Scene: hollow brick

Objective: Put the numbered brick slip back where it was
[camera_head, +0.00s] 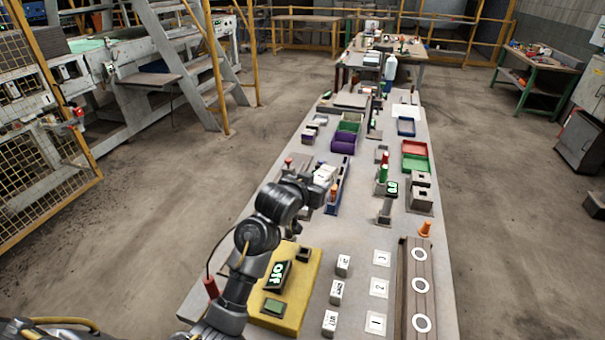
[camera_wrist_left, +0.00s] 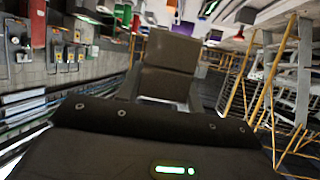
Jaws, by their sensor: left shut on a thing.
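My left gripper (camera_head: 318,180) reaches over the middle of the long table. It is shut on a pale block with dark marks, which I take to be a brick slip (camera_head: 325,172); its number is not readable. The slip is beside a blue narrow holder (camera_head: 344,188); I cannot tell whether they touch. Three pale numbered blocks (camera_head: 336,292) stand in a column nearer the front, left of three white numbered cards (camera_head: 379,288). My right gripper is not in view.
A dark board with white rings (camera_head: 404,290) lies front right. Red (camera_head: 414,148) and green (camera_head: 414,164) trays, a purple bin (camera_head: 343,143) and grey hollow blocks (camera_head: 421,196) stand farther back.

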